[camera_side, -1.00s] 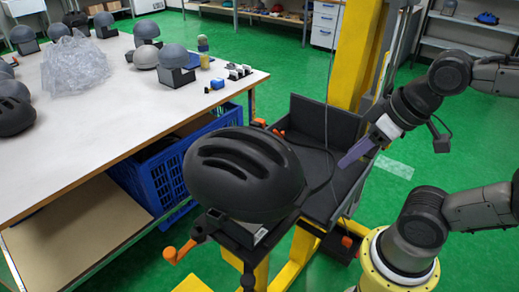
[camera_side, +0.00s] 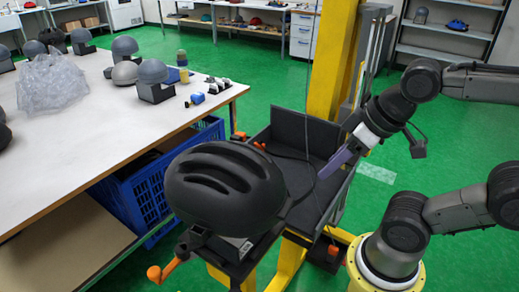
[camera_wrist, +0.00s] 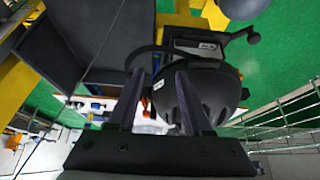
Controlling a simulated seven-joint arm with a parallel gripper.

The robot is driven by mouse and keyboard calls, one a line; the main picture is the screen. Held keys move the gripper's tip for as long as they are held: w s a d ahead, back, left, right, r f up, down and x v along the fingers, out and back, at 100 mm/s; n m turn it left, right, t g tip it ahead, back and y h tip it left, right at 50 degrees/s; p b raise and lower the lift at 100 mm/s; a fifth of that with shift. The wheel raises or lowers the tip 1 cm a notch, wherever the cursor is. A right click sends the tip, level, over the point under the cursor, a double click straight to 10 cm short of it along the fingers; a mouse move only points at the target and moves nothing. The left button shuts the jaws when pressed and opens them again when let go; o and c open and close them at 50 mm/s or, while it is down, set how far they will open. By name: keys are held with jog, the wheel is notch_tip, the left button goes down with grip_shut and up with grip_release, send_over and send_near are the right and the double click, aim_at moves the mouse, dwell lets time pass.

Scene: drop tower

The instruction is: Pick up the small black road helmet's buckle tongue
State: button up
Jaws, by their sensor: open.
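The black road helmet (camera_side: 226,182) sits dome up on a dark stand at the front of the drop tower. It also shows right of centre in the wrist view (camera_wrist: 218,98). A thin black strap (camera_wrist: 147,50) curves from the helmet past the fingertips in the wrist view. I cannot make out the buckle tongue; it is too small or hidden. My gripper (camera_side: 328,170) is to the right of the helmet, pointing down-left over the dark tray. In the wrist view its two fingers (camera_wrist: 160,75) are apart, and I see nothing held between them.
The dark tray's walls (camera_side: 298,128) and the yellow tower column (camera_side: 335,60) stand close to my gripper. A thin cable runs down near it. An orange-knobbed lever (camera_side: 155,274) sticks out below the helmet. A white table (camera_side: 100,130) with several headforms is at left, above a blue crate (camera_side: 150,195).

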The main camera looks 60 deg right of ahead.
jog(key=w+r+n+g, duration=0.3)
jog(key=w+r+n, duration=0.4)
jog(key=r+n, duration=0.65)
jog(key=n+g, duration=0.3)
jog(key=n, duration=0.3)
send_over(259, 143)
notch_tip(259, 143, down, 4)
notch_tip(259, 143, down, 14)
jog(key=shift+r, duration=0.1)
